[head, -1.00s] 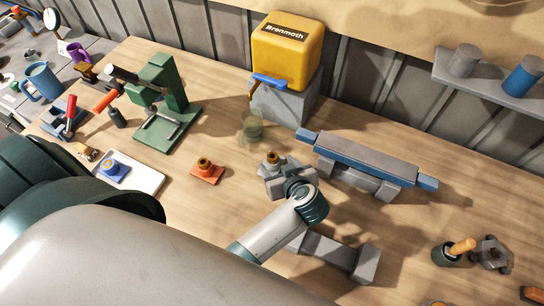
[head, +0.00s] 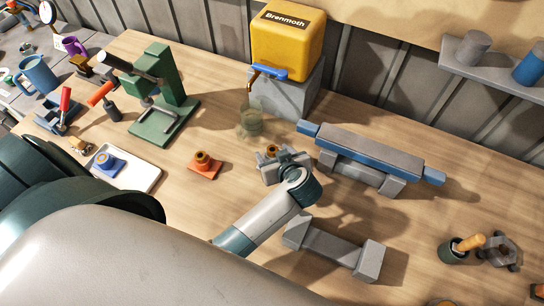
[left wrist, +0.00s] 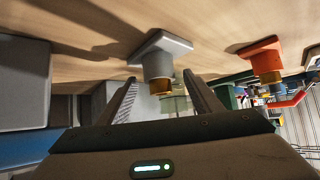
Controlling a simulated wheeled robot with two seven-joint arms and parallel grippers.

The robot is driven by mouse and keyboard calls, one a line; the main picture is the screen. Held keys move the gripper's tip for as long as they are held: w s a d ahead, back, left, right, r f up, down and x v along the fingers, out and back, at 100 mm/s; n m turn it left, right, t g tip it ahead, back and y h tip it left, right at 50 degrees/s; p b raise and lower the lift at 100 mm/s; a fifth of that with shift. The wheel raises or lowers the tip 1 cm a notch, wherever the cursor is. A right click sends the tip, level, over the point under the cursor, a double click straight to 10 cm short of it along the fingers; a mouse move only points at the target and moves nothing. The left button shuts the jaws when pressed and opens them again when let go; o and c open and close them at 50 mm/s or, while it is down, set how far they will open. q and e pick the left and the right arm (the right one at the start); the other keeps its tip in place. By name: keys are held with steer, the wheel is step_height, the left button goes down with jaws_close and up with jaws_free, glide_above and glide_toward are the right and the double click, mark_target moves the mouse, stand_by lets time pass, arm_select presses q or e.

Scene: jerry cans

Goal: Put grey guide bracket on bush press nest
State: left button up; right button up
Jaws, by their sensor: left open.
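The grey guide bracket (head: 266,164), with a brass-coloured bush on it, stands on the wooden bench in the middle of the head view, partly hidden by my left gripper. My left gripper (head: 273,160) is open, its fingers close to the bracket. In the left wrist view the bracket (left wrist: 160,58) shows just beyond and between the open fingertips (left wrist: 166,86), and no grip on it shows. The green bush press (head: 165,90) stands at the back left of the bench. I cannot make out its nest clearly. My right gripper is not in view.
An orange bracket (head: 205,166) stands left of the grey one. A blue bracket (head: 106,162) is on a white tray (head: 140,177). A yellow can (head: 288,45) on a grey block, a green glass (head: 250,121) and a blue-grey bar (head: 368,155) stand behind. Bench between orange bracket and press is clear.

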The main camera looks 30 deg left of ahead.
arm_select(q)
steer(key=shift+b+x, duration=0.45)
steer(key=shift+x, duration=0.35)
steer(key=shift+c, duration=0.3)
steer(key=shift+r, duration=0.1)
jaws_close()
step_height(320, 180, up, 10)
steer(key=shift+b, duration=0.9)
